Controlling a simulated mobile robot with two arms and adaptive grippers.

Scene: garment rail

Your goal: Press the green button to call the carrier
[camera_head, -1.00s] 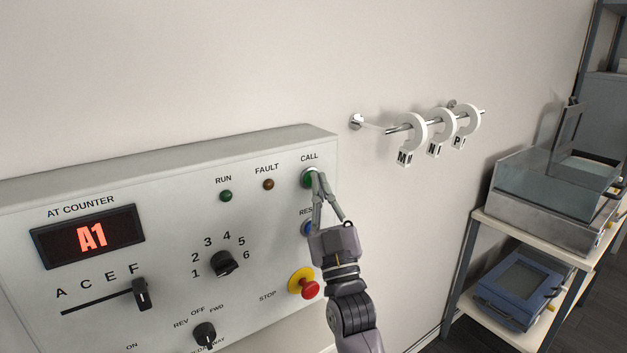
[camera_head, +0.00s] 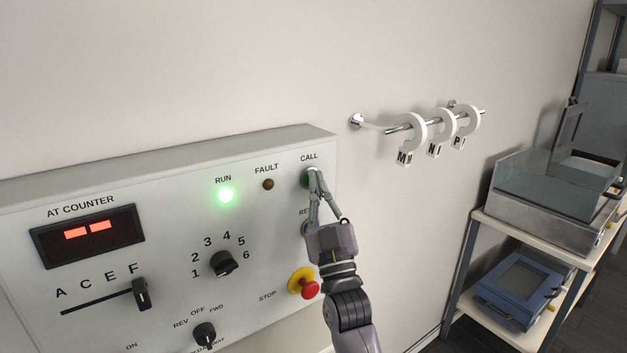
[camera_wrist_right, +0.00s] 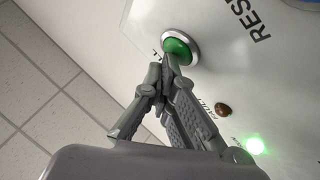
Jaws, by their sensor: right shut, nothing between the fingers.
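The green CALL button (camera_head: 307,180) sits at the upper right of the grey control panel (camera_head: 160,180). It also shows in the right wrist view (camera_wrist_right: 177,48) as a green cap in a silver ring. My right gripper (camera_head: 314,172) is shut and empty, with its fingertips at the button; in the right wrist view the tips (camera_wrist_right: 168,62) meet the cap's lower edge and appear to touch it. The fingers hide part of the button. The green RUN lamp (camera_head: 225,195) is lit. The AT COUNTER display (camera_head: 88,234) shows two red dashes. My left gripper is not in view.
The RESET button is partly hidden behind my right gripper. A red STOP knob (camera_head: 310,289) on a yellow base is close left of my right wrist. A wall rail (camera_head: 395,129) with several white tags is to the right. A shelf (camera_head: 520,238) holds a clear-walled tank.

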